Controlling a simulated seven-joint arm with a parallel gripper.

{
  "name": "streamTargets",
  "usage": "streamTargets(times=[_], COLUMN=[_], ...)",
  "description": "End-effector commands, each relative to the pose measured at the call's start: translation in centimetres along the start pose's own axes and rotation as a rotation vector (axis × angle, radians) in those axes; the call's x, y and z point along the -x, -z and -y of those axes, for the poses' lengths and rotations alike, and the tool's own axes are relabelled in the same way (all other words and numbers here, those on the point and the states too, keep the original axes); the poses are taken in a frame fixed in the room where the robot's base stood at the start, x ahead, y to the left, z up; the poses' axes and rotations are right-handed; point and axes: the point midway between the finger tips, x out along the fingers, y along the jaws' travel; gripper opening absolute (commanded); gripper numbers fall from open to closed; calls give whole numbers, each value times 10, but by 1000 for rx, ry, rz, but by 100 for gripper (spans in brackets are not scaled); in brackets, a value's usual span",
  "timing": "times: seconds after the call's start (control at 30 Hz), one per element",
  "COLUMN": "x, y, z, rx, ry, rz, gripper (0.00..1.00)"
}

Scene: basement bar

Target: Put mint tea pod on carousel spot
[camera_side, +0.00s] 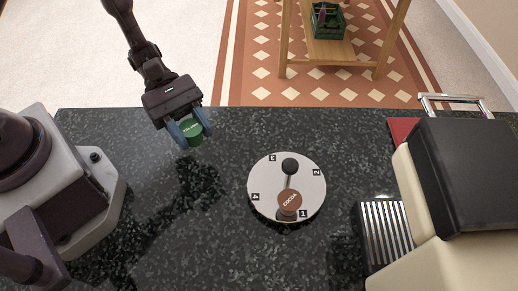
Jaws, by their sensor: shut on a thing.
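My gripper (189,132) hangs above the back left of the dark counter, its blue fingers shut on a green pod (193,129). The pod has light lettering on top that is too small to read surely. The carousel (262,172) is a white round disc on the counter, to the right of and nearer than my gripper. Its rim carries the numbers 1, 2, 3 and 4. A brown pod marked COCOA (289,202) sits at spot 1. Spots 2, 3 and 4 look bare. A black-knobbed post (290,166) rises from the carousel.
A cream and black machine (467,170) with a chrome handle and a slatted metal tray (384,233) stands at the right. A red piece (402,130) lies behind it. The counter (225,245) is clear between my gripper and the carousel. A wooden shelf stands beyond the counter.

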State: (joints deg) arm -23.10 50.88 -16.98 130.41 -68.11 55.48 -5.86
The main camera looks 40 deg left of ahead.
Motion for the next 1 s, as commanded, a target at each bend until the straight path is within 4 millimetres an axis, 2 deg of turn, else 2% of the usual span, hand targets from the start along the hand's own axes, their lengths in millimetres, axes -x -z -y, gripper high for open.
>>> streamTargets(times=[0.07,0.4,0.53,0.67,0.77,1.0], x=[-1,24,36,43,30,-27], y=[11,76,87,87,79,56], z=[-6,-83,-104,-116,-117,-124], rx=[10,12,13,13,31,32], ry=[-5,-87,-107,-116,-108,-107], rz=[-2,-16,-18,-14,-2,-2], gripper=[17,17,17,17,17,17])
